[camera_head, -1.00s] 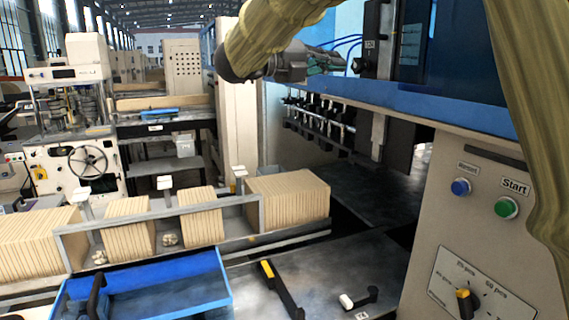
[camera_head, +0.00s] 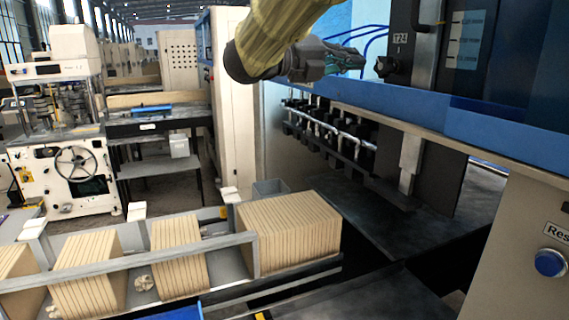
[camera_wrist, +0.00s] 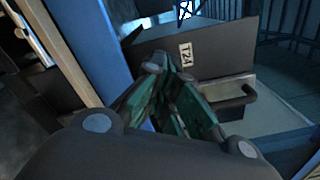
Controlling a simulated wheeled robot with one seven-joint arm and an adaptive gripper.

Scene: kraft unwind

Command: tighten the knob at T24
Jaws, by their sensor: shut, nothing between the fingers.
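The T24 label (camera_head: 400,37) is on a dark upright block at the blue machine's upper edge. A small dark knob (camera_head: 383,67) sits just below it. My gripper (camera_head: 362,60), with green finger pads, is to the left of the knob, its tips pointing at it with a small gap in the picture. In the wrist view the T24 label (camera_wrist: 186,54) shows on a dark face just beyond my gripper (camera_wrist: 170,72). The fingers are shut and hold nothing. I cannot make out the knob there; the fingers may hide it.
A dark bent handle (camera_wrist: 232,105) is right of my fingers in the wrist view. The blue machine beam (camera_head: 440,115) runs below the knob. A blue Reset button (camera_head: 550,262) is at lower right. Stacked kraft blocks (camera_head: 290,235) stand in a rack at lower left.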

